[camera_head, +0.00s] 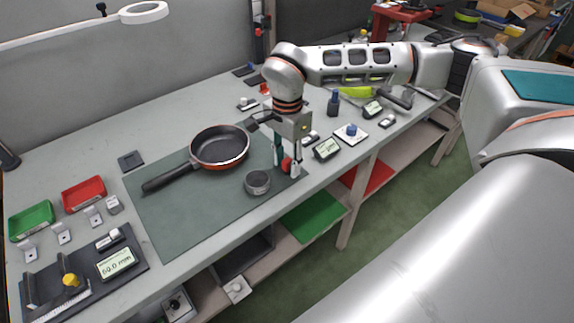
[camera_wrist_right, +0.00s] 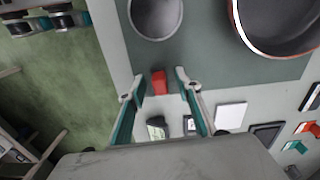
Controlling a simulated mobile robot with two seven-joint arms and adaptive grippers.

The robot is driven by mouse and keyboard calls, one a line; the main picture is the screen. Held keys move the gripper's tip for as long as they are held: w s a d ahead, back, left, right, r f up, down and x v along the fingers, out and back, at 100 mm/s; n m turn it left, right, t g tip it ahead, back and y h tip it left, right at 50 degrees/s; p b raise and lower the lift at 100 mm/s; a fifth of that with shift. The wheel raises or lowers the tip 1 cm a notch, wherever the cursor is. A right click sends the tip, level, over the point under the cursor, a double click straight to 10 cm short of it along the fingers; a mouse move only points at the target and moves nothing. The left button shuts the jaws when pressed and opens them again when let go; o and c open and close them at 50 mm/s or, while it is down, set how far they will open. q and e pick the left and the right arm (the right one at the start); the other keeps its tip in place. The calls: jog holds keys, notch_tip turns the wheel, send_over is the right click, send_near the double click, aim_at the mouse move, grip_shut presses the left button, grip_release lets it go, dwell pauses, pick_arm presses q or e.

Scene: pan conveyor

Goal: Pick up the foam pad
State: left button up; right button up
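No thing in view is clearly marked as the foam pad. A small red block (camera_head: 286,166) stands at the right end of the green mat, and it also shows in the wrist view (camera_wrist_right: 159,82). My right gripper (camera_head: 287,168) points down over it. In the wrist view its two fingers (camera_wrist_right: 160,88) are apart, with the red block between or just beyond the tips; I see no contact. A flat dark square (camera_head: 131,160) lies on the bench left of the pan; I cannot tell whether it is foam. My left gripper is not in view.
A frying pan (camera_head: 219,148) and a grey metal cup (camera_head: 257,182) stand on the green mat (camera_head: 190,215) near my right gripper. Red (camera_head: 84,194) and green (camera_head: 32,221) trays stand at the left. Gauges and small tools crowd the bench right of the gripper.

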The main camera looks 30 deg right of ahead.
aim_at(287, 159)
grip_shut()
jog(key=shift+r, duration=0.15)
jog(key=shift+r, duration=0.55)
notch_tip(287, 159, up, 19)
jog(key=p, duration=0.2)
jog(key=shift+f, duration=0.15)
